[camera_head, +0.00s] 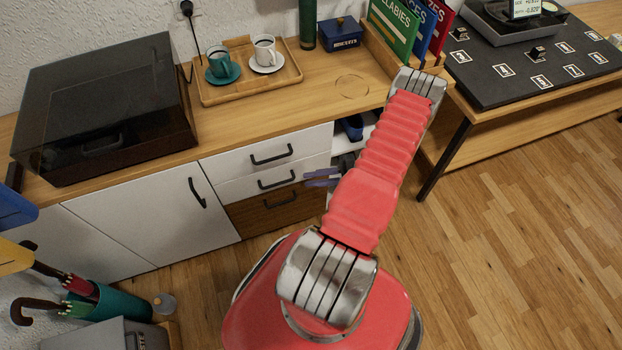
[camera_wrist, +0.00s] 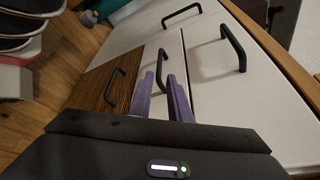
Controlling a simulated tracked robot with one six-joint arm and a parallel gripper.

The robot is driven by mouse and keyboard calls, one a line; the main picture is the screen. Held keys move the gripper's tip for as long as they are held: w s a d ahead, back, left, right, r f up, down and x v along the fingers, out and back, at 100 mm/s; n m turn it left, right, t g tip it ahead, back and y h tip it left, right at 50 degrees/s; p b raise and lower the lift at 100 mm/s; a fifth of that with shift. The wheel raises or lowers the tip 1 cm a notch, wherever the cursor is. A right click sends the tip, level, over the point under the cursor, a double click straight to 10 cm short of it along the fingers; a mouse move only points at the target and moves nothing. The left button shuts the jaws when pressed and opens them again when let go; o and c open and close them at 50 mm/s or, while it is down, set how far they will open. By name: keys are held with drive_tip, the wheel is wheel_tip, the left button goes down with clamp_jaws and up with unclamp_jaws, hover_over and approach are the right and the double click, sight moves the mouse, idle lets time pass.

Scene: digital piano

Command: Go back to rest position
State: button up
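My arm is red with metal joints and reaches up and away from my red base in the head view. My gripper (camera_head: 308,178) shows to the left of the arm, in front of the white cabinet's drawers, with its purple fingers pointing left. In the wrist view the two purple fingers (camera_wrist: 163,82) stand apart with a gap between them, and I see nothing held. The black handle (camera_wrist: 162,70) of the middle drawer appears between and beyond the fingertips. Whether they touch it cannot be told.
The cabinet (camera_head: 170,203) has white fronts and a brown lower drawer (camera_head: 275,207); its drawers look closed. On top are a black lidded box (camera_head: 100,105), a wooden tray (camera_head: 247,82) with two cups, and books (camera_head: 393,28). An umbrella holder (camera_head: 120,303) stands lower left. Floor at right is clear.

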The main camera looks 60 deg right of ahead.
idle(0.5)
drive_tip(key=s+a+m+g+y, duration=0.1)
drive_tip(key=s+a+g+y, duration=0.1)
drive_tip(key=s+a+g, duration=0.3)
drive_tip(key=w+a+r+n+g+h, duration=0.2)
drive_tip(key=a+r+n+g, duration=0.1)
drive_tip(key=r, duration=0.6)
drive_tip(key=w+a+r+n+g+h, duration=0.2)
drive_tip(key=r+g+h, duration=0.1)
drive_tip(key=r, duration=0.6)
drive_tip(key=w+a+r+n+g+h, duration=0.2)
drive_tip(key=a+r+n, duration=0.1)
drive_tip(key=r, duration=0.6)
drive_tip(key=w+a+r+n+t+h, duration=0.1)
drive_tip(key=a+r+n+t+h, duration=0.3)
drive_tip(key=a+r+n, duration=0.6)
drive_tip(key=shift+a+r+t, duration=1.1)
drive_tip(key=shift+a+r, duration=4.2)
drive_tip(key=shift+r, duration=0.65)
